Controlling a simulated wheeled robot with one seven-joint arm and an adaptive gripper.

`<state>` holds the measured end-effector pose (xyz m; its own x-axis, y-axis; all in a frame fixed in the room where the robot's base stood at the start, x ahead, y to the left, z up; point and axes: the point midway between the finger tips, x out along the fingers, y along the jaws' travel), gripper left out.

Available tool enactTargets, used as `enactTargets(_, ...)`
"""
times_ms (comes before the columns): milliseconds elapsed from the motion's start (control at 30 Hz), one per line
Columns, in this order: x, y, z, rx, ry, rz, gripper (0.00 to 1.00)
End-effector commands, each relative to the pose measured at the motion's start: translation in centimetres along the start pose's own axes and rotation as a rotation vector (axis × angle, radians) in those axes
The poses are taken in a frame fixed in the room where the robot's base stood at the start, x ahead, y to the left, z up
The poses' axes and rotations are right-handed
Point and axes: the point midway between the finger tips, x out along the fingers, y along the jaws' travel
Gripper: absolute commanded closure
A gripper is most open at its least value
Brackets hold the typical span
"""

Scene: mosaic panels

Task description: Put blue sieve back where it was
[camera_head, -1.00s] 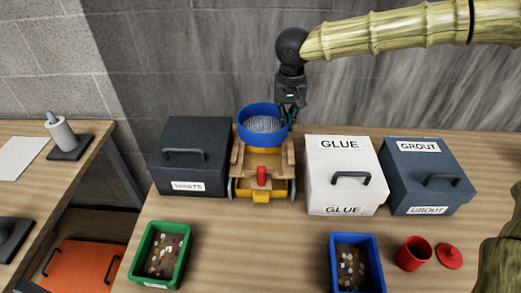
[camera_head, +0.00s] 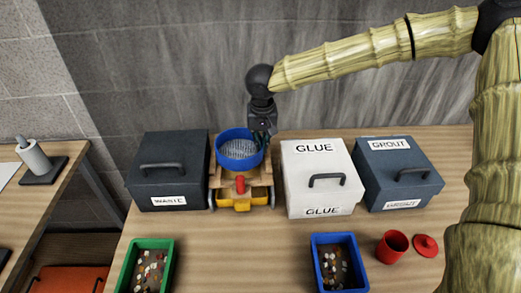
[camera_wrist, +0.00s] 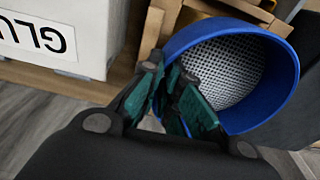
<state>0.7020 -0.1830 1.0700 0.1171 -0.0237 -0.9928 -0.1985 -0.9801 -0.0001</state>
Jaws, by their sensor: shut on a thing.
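The blue sieve (camera_head: 239,150), a round blue ring with a grey mesh, is over the wooden stand (camera_head: 224,180) with a yellow tray (camera_head: 243,198) and a red knob. I cannot tell whether it rests on the stand or hangs just above it. My gripper (camera_head: 266,140) is at the sieve's right back rim. In the wrist view, the green-padded fingers (camera_wrist: 180,98) are shut on the wall of the sieve (camera_wrist: 270,98), with the mesh facing the camera. The pinched part of the rim is partly hidden by the fingers.
A dark WASTE box (camera_head: 168,172) stands left of the stand. A white GLUE box (camera_head: 319,180) and a dark GROUT box (camera_head: 398,174) stand right. Green (camera_head: 148,268) and blue (camera_head: 338,262) trays of tiles and a red cup (camera_head: 392,246) are in front. Bare table lies between the trays.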

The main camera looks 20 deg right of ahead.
Motion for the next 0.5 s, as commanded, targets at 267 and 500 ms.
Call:
enactTargets(267, 2.5, 0.0, 0.3, 0.0, -0.001, 0.002, 1.0)
enactTargets(500, 3.5, 0.0, 0.5, 0.0, 0.0, 0.0, 1.0)
